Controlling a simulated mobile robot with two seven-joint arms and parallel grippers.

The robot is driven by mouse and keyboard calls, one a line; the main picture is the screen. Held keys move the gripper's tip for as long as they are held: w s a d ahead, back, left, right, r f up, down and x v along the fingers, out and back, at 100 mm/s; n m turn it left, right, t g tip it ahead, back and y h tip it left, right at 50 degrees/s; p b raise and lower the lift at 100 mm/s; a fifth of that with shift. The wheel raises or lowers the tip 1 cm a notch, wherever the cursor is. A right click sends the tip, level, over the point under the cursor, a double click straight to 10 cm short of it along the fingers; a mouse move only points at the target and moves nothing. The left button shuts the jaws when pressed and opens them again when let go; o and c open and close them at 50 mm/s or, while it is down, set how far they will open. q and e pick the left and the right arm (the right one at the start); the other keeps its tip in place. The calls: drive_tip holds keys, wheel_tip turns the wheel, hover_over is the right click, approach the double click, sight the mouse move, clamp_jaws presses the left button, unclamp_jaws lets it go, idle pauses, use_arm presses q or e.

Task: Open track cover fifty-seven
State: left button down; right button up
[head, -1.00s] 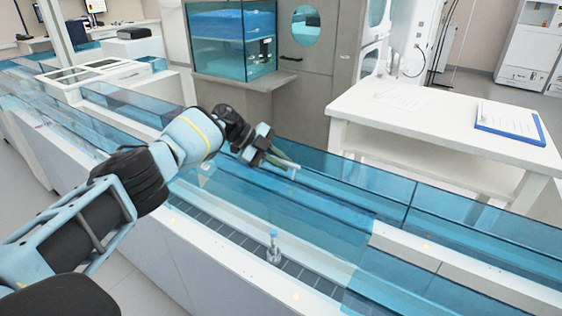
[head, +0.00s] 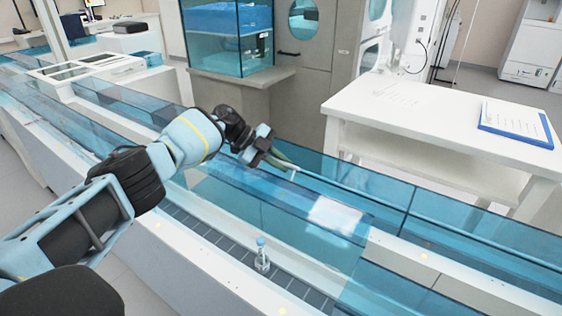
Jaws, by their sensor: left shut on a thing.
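The track cover (head: 332,214) is a clear blue panel over the long white track, with a bright glare near its right end. It looks tilted up, with its near edge above the track bed. My left gripper (head: 285,165) is at the far side of this panel, shut on what looks like a small pale handle (head: 292,173); the fingers partly hide the grip. I cannot read any number on the cover. My right gripper is out of view.
A small clear tube in a holder (head: 262,258) stands on the dark track bed (head: 212,236). Other blue covers run along the track to both sides. A white table (head: 420,130) with papers and a blue clipboard (head: 515,125) stands behind at right.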

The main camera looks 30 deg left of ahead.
use_arm(q)
drive_tip(key=c, duration=1.5)
unclamp_jaws()
drive_tip(key=shift+v, duration=3.9)
drive_tip(key=shift+s+f, duration=0.1)
